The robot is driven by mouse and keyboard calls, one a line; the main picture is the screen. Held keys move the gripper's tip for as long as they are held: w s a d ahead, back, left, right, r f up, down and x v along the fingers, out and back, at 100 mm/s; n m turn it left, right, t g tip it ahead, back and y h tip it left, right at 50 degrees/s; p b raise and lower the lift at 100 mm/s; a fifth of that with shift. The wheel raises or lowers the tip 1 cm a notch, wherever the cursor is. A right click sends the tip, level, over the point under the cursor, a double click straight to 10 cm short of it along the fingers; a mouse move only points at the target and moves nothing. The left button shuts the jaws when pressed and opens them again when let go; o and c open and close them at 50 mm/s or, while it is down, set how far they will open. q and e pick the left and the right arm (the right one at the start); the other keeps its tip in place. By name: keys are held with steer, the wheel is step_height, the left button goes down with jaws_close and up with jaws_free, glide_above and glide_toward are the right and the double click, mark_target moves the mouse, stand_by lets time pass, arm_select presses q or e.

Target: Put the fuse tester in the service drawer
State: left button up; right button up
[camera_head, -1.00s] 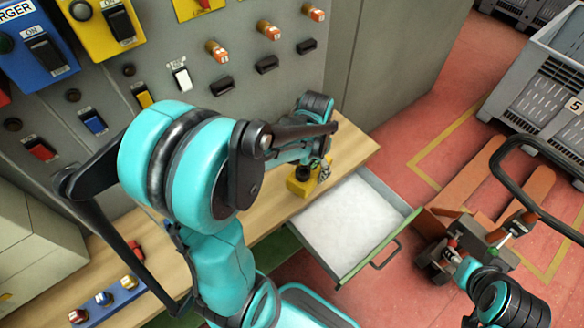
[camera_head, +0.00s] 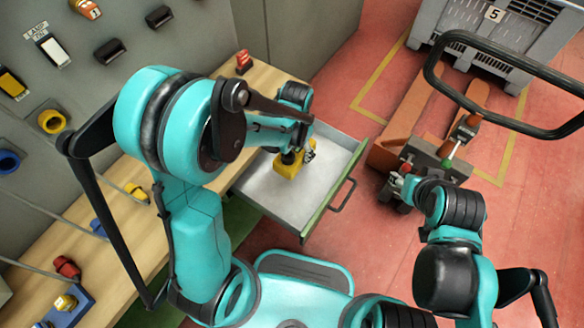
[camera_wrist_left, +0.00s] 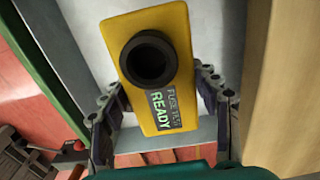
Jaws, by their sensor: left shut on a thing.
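The yellow fuse tester (camera_head: 287,166) has a black round knob or socket on top. In the left wrist view the fuse tester (camera_wrist_left: 176,25) shows a "FUSE TEST READY" label and sits between the two fingers. My left gripper (camera_head: 306,150) is shut on it, over the service drawer. The service drawer (camera_head: 262,192) is pulled out, with a pale grey floor and a green front. I cannot tell whether the tester touches the drawer floor. My right gripper (camera_head: 402,184) is low at the right, apart from the drawer; its fingers are too small to read.
The wooden bench (camera_head: 150,225) runs along the grey panel, with a red-topped item (camera_head: 243,62) near its far end. An orange pallet jack (camera_head: 440,150) with a black handle stands right of the drawer. A grey crate (camera_head: 490,45) is at the back right.

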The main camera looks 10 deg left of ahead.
arm_select(q)
step_height(320, 180, down, 7)
steer(key=b, duration=0.2)
steer(key=shift+f+b, duration=0.2)
steer(key=shift+b, duration=0.15)
steer(key=shift+f, duration=0.15)
steer(key=o, duration=1.5)
